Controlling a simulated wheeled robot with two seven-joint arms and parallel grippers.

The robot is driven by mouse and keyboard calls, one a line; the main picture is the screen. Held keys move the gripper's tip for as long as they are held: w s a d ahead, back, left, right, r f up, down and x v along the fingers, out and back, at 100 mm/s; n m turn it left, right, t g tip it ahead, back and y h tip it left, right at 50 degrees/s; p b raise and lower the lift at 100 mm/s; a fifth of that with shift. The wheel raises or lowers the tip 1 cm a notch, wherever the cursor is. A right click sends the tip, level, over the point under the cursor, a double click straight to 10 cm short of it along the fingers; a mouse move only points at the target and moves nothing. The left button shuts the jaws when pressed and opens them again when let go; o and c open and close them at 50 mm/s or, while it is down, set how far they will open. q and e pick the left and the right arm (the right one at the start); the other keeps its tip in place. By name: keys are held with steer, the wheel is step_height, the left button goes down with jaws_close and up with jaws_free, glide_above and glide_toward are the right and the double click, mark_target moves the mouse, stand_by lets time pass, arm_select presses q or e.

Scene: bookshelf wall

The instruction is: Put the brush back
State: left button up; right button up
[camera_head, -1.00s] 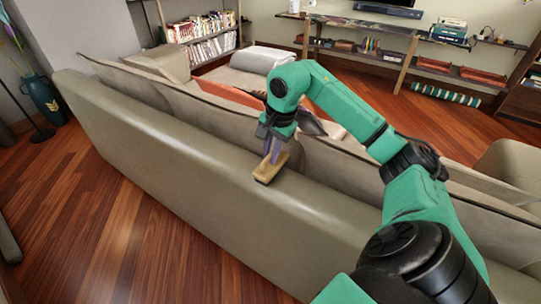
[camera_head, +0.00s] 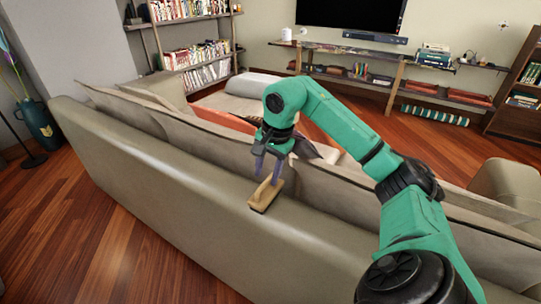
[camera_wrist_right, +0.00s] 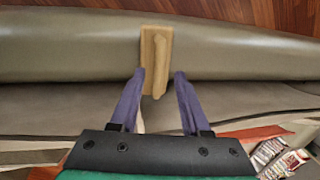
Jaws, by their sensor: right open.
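The brush (camera_head: 264,196) is a tan wooden block with a raised handle and a dark underside. It rests on top of the beige sofa's backrest (camera_head: 150,170). In the right wrist view the brush (camera_wrist_right: 156,62) lies just beyond the fingertips, with its handle between the lines of the two fingers. My right gripper (camera_head: 268,172) is above and just behind the brush, pointing down, with its purple fingers apart. In the right wrist view my right gripper (camera_wrist_right: 160,75) is open and empty, the left finger close to the brush's edge. My left gripper is out of view.
A bookshelf (camera_head: 195,50) full of books stands at the back left. A low shelf (camera_head: 350,65) with a television (camera_head: 350,14) above stands along the far wall. A dark vase (camera_head: 40,125) stands at left. Wooden floor (camera_head: 60,230) lies open in front of the sofa back.

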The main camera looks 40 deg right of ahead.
mark_target(272, 196)
step_height(272, 196, up, 8)
steer(key=s+p, duration=0.1)
steer(key=shift+s+d+r, duration=0.25)
steer(key=shift+s, duration=0.05)
